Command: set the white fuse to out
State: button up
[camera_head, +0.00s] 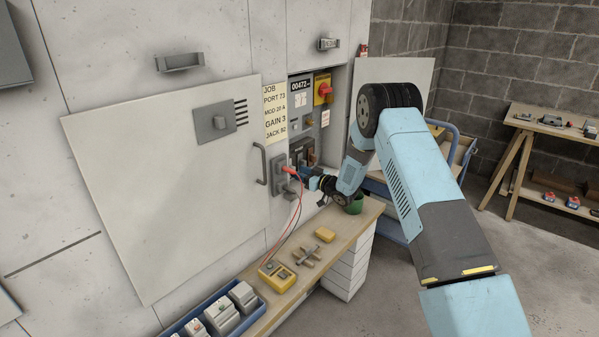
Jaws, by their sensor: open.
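My gripper (306,177) is open in front of the lower part of the open electrical panel (331,118), at the end of my blue arm. It is small in the view, and I cannot tell whether it touches anything. Just left of it is a red-and-grey fitting (280,163) on the panel. Black-handled units (301,150) sit just above the gripper. I cannot make out for certain which panel part is the white fuse; my gripper and wrist cover some of that area.
The panel door (165,190) stands open to the left.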

jog(key=shift+x, duration=1.6)
jog(key=shift+c, duration=0.3)
grip_shut()
